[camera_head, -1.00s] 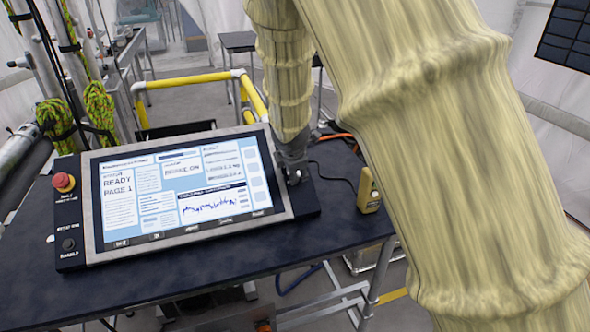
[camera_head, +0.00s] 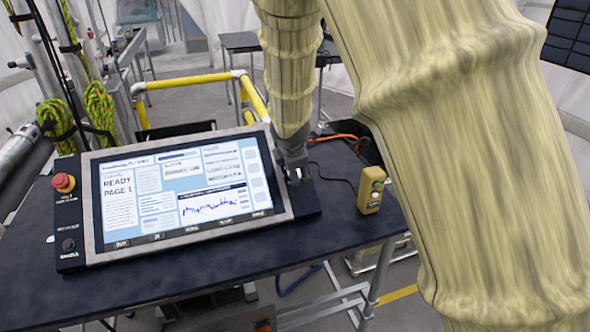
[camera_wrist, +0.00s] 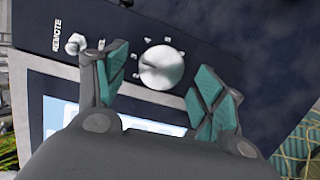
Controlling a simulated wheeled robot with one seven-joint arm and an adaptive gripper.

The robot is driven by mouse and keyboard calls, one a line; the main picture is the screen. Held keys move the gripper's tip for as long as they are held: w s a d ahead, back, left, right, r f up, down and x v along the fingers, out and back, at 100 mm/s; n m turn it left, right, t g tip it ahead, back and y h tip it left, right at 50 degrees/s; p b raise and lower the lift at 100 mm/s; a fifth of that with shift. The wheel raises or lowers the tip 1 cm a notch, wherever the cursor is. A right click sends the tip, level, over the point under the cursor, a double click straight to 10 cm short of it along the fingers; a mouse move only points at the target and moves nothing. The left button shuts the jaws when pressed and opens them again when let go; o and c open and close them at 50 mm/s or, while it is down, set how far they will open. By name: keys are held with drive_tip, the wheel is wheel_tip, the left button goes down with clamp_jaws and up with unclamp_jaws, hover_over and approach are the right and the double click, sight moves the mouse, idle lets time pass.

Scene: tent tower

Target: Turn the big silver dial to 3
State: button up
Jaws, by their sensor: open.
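The big silver dial (camera_wrist: 161,67) shows in the wrist view on the dark strip of the control panel, with small white marks around it. My gripper (camera_wrist: 160,86) is open, with one teal-padded finger to the left of the dial and one to the right. A gap shows between the dial and the right finger; I cannot tell whether the left finger touches it. In the head view my gripper (camera_head: 296,175) is at the right edge of the panel (camera_head: 185,190) and hides the dial. The dial's setting is too blurred to read.
A small switch (camera_wrist: 75,43) marked REMOTE is beside the left finger. A red button (camera_head: 63,182) is on the panel's left strip. A yellow button box (camera_head: 371,190) stands on the dark table (camera_head: 340,235) to the right. Yellow rails (camera_head: 190,81) are behind.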

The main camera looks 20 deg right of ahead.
drive_tip(key=v, duration=1)
drive_tip(key=shift+f, duration=0.1)
